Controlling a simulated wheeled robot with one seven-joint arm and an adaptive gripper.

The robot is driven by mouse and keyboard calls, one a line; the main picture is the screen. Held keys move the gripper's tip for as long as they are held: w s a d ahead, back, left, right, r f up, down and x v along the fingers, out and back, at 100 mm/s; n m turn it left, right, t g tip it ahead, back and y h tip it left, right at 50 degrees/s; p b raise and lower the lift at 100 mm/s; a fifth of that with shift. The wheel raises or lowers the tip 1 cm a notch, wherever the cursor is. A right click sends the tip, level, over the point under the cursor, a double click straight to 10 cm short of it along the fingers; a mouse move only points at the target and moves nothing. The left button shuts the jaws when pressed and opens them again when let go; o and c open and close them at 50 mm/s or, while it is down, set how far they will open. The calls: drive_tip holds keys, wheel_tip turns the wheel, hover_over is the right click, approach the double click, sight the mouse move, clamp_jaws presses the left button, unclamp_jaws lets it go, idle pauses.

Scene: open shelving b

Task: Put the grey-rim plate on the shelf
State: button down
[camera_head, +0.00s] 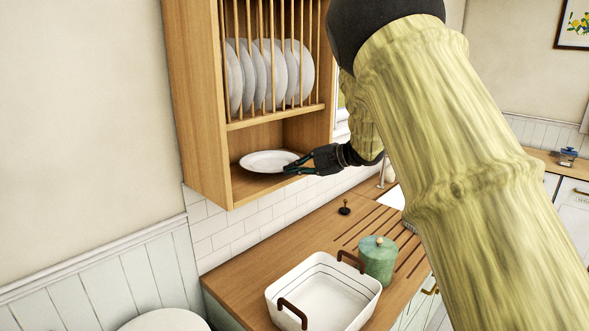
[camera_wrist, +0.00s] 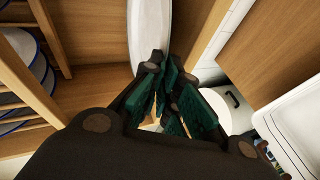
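The grey-rim plate (camera_head: 266,160) is white and lies roughly flat in the open lower compartment of the wooden wall shelf (camera_head: 246,187). My gripper (camera_head: 297,166) reaches in from the right, its fingers at the plate's right edge. In the wrist view my gripper's green fingers (camera_wrist: 168,84) are close together at the near end of the plate (camera_wrist: 150,32), seen almost edge-on. They look shut on its rim. I cannot tell whether the plate touches the shelf board or hovers slightly above it.
Several plates (camera_head: 271,75) stand upright behind wooden bars above the compartment. On the wooden counter (camera_head: 236,275) below are a white basket (camera_head: 325,300) with brown handles, a green lidded jar (camera_head: 377,262) and a small black object (camera_head: 345,208). The compartment's left part looks clear.

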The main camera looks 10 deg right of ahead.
drive_tip(key=shift+f+b, duration=0.65)
drive_tip(key=shift+f, duration=0.4)
idle(0.4)
drive_tip(key=c, duration=1.6)
unclamp_jaws()
drive_tip(key=shift+o, duration=0.2)
drive_tip(key=shift+d, duration=0.1)
